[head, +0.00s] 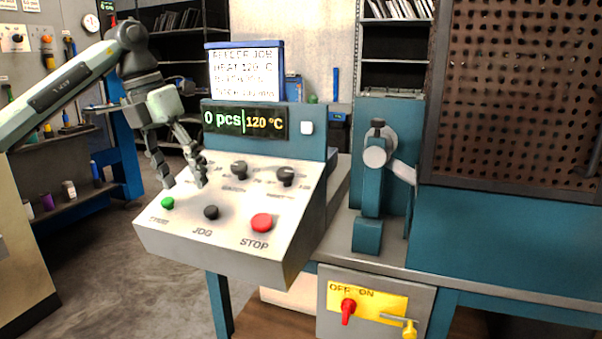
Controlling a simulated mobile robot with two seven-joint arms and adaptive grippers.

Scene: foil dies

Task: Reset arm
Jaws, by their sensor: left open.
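My left gripper (184,178) comes in from the left and is open and empty. Its fingers point down over the left part of the sloped control panel (290,268). The green button (167,203) is just below the left fingertip; I cannot tell whether they touch. The black JOG button (211,212) and the red STOP button (261,222) are to the right of it. Two dark knobs (239,169) (286,175) sit higher on the panel. The display (245,121) reads 0 pcs and 120 °C. My right gripper is not in view.
A teal press (370,195) with a lever stands right of the panel. A perforated brown guard (520,90) fills the right. Below is a switch box (335,325) with a red OFF/ON switch (347,308). A job sign (245,70) stands above the display. Open floor lies to the left.

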